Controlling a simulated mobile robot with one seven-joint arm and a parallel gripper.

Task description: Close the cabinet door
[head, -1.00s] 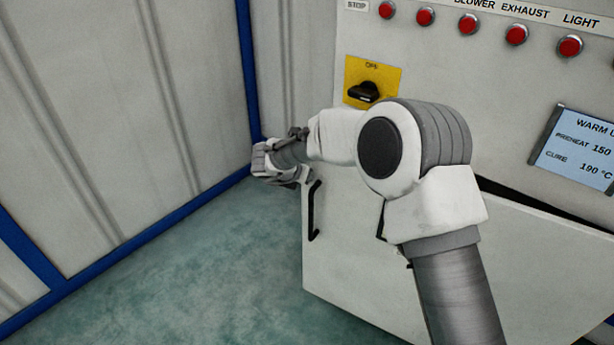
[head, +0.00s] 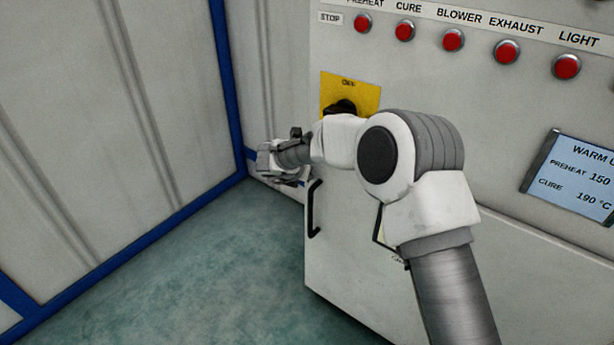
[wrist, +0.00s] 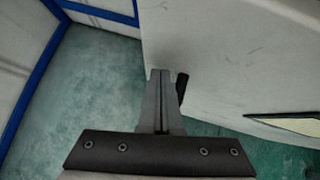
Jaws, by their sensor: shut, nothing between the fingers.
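The cabinet door (head: 345,268) is a pale panel low on the control cabinet, with a black bar handle (head: 314,208) near its left edge. A thin line shows along its top edge at the right; I cannot tell whether the door is fully flush. My gripper (head: 266,162) is at the door's upper left, just left of and above the handle. In the wrist view, my gripper's closed fingers (wrist: 158,74) lie over the pale door (wrist: 225,50), beside the dark handle (wrist: 182,84). I cannot tell whether they touch the door. My arm hides part of the door.
Above the door are a yellow plate with a black rotary switch (head: 345,105), red buttons (head: 453,40) and a display (head: 572,178). A grey wall with blue framing (head: 130,258) stands at the left. The green floor (head: 215,275) between is clear.

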